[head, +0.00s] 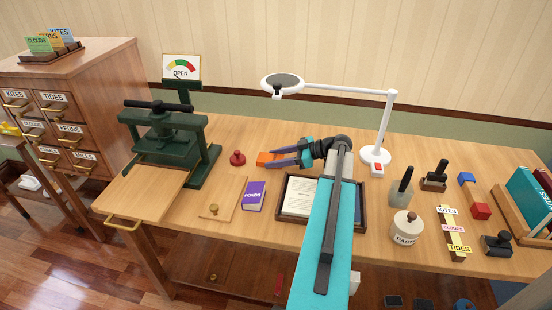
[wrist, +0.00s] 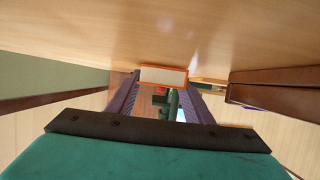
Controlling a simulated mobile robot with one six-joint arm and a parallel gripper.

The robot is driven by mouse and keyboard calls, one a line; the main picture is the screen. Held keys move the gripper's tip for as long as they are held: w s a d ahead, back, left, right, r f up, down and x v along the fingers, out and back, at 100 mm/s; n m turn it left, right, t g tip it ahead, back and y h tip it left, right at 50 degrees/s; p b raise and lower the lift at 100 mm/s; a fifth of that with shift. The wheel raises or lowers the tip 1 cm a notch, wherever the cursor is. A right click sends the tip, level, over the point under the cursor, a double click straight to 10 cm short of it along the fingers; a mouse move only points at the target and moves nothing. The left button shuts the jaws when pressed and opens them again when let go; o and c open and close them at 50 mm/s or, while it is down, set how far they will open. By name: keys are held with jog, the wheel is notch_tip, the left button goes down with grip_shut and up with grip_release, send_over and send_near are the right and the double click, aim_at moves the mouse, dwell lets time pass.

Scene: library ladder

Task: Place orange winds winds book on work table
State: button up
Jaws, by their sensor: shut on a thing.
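An orange book (head: 268,159) is between my gripper's fingertips, over the back middle of the work table (head: 345,245). Its title is not readable. My gripper (head: 278,156) is shut on it, reaching left from the arm. In the wrist view the orange book (wrist: 163,75) shows an orange cover edge and pale pages between the two fingers. It is very close to the wooden surface; I cannot tell if it touches.
A red stamp (head: 237,158) stands just left of the book, with a green press (head: 165,140) beyond. A purple book (head: 253,196) lies in front. A framed tray (head: 281,205) sits below my arm. A white lamp (head: 376,155) stands at right. Bare tabletop lies behind the book.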

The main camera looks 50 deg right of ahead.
jog(key=shift+f, duration=0.15)
jog(key=o, duration=1.2)
jog(key=shift+r, duration=0.2)
jog(key=b+v, duration=0.1)
jog(key=v, duration=1.1)
jog(key=shift+r+b, duration=0.1)
jog(key=shift+b, duration=0.3)
